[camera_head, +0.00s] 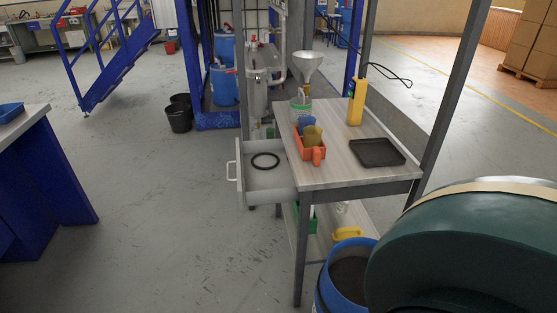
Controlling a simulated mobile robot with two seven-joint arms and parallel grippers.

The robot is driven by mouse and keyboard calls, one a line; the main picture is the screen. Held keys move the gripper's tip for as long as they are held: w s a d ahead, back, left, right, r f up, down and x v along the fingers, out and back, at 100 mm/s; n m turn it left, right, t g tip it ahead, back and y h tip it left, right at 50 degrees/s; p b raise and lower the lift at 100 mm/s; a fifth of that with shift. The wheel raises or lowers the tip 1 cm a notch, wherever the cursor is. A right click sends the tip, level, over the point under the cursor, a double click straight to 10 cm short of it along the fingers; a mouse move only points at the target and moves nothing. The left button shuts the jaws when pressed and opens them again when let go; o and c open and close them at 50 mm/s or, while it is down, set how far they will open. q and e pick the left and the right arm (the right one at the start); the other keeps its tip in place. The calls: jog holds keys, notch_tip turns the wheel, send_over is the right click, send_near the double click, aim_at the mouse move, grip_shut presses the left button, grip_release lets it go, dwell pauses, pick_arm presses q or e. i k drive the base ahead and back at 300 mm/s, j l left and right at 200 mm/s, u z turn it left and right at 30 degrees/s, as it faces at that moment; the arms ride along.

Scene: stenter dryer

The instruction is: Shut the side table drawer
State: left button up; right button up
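The side table (345,170) has a light wood-look top and dark metal legs. Its drawer (268,180) is pulled out to the left of the table, with a pale handle (232,172) on its left-facing front. A black ring (266,161) lies inside the drawer. Neither of my grippers shows in the head view.
On the table stand an orange bin with cups (308,147), a black tray (377,152), a yellow device (357,101) and a funnel on a container (304,75). A blue drum (335,293) stands by the table's front. Open floor (160,210) lies left of the drawer.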

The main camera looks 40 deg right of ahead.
aim_at(277, 185)
jog(key=i+j+z, duration=0.1)
jog(key=i+z, duration=0.15)
jog(key=z, duration=0.2)
jog(key=i+j+z, duration=0.2)
jog(key=z, duration=0.2)
jog(key=i+j+z, duration=0.15)
jog(key=j+z, duration=0.15)
jog(key=z, duration=0.15)
jog(key=i+j+z, duration=0.3)
jog(key=i+l, duration=0.5)
